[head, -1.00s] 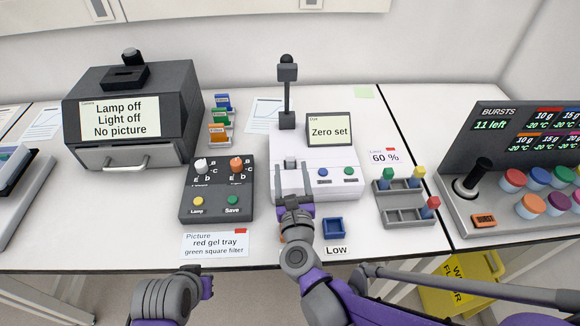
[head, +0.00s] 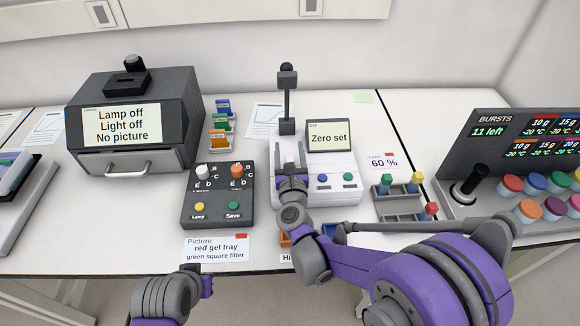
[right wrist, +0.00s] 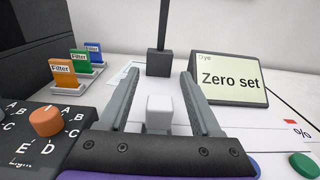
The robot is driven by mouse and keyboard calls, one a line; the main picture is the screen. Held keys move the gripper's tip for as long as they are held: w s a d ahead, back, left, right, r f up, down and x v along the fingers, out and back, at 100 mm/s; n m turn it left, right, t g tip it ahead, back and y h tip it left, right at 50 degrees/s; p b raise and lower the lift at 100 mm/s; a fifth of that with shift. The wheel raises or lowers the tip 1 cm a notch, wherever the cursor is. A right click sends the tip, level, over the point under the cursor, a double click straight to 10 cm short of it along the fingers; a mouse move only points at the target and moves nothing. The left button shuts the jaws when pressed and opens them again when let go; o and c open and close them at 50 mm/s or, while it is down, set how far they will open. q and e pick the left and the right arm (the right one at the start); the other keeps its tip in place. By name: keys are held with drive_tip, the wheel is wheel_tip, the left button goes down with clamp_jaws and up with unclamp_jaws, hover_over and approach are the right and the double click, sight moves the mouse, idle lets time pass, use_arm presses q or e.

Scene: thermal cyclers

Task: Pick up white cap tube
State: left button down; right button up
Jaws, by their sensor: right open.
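A white block-like cap (right wrist: 160,108), which looks like the white cap of the tube, shows in the right wrist view. It stands between the two fingers of my right gripper (right wrist: 156,92), with gaps on both sides. The tube's body below the cap is hidden. In the head view my right gripper (head: 290,160) is open over the left part of the white dye device (head: 335,191), and the cap cannot be made out there. My left gripper (head: 205,282) is low at the front edge of the table, and its jaws are not clear.
A black post (head: 288,100) rises just behind my right gripper. The dye screen (head: 329,136) stands to its right. A dark knob panel (head: 218,210) is to the left, and a grey rack (head: 402,207) with coloured caps is to the right.

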drive_tip(key=shift+s, duration=0.1)
drive_tip(key=shift+c, duration=0.7)
clamp_jaws()
wheel_tip(320, 180, up, 10)
drive_tip(key=p, duration=0.1)
